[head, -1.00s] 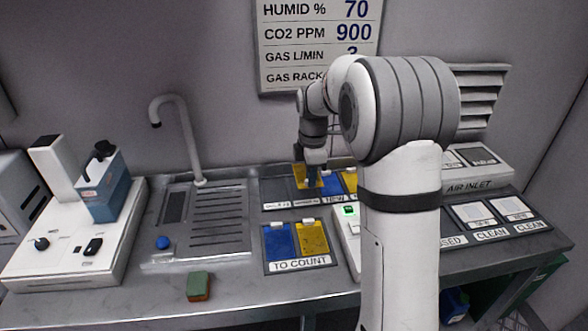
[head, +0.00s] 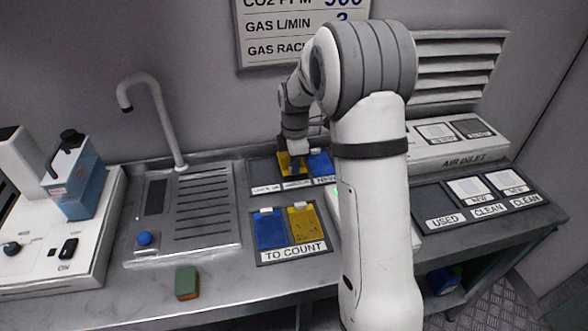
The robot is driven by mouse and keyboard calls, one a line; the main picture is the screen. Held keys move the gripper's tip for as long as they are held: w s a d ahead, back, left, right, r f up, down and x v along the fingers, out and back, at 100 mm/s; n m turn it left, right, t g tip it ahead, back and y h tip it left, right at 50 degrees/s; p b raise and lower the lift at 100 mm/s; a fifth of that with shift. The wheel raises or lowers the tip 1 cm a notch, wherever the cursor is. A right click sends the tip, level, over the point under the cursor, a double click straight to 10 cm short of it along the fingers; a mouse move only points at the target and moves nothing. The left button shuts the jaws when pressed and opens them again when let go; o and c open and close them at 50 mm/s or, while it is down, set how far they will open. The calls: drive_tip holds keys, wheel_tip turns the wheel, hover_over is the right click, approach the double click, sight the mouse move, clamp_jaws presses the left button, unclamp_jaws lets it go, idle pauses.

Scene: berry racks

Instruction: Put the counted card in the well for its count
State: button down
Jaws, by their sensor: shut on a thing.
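My gripper (head: 296,168) is shut on a yellow card (head: 284,162) at the back tray of labelled wells (head: 258,175). The card is at a middle well, just left of a blue card (head: 320,162) lying in the tray. The dark fingers cover part of the yellow card, and I cannot tell whether it touches the well floor. The leftmost well looks empty. My arm hides the tray's right part. The TO COUNT tray (head: 293,252) in front holds a blue card (head: 270,229) and a yellow card (head: 305,224).
A sink drainer (head: 190,215) with a tap (head: 165,115) is left of the trays. A green and brown sponge (head: 187,282) lies near the front edge. A tray with USED and CLEAN labels (head: 446,222) is right of my arm.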

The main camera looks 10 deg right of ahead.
drive_tip(key=shift+f, duration=1.05)
drive_tip(key=shift+f, duration=0.1)
drive_tip(key=c, duration=1.5)
unclamp_jaws()
wheel_tip(320, 180, up, 12)
drive_tip(key=s+m, duration=0.6)
drive_tip(key=s, duration=0.3)
drive_tip(key=s+r+m+t, duration=0.1)
drive_tip(key=s+m, duration=0.5)
drive_tip(key=s, duration=0.3)
drive_tip(key=s+m+t, duration=0.1)
drive_tip(key=s+m, duration=0.5)
drive_tip(key=s, duration=0.4)
drive_tip(key=shift+s+a+r+p, duration=0.1)
drive_tip(key=shift+a+r+p, duration=0.05)
drive_tip(key=shift+r+p, duration=0.2)
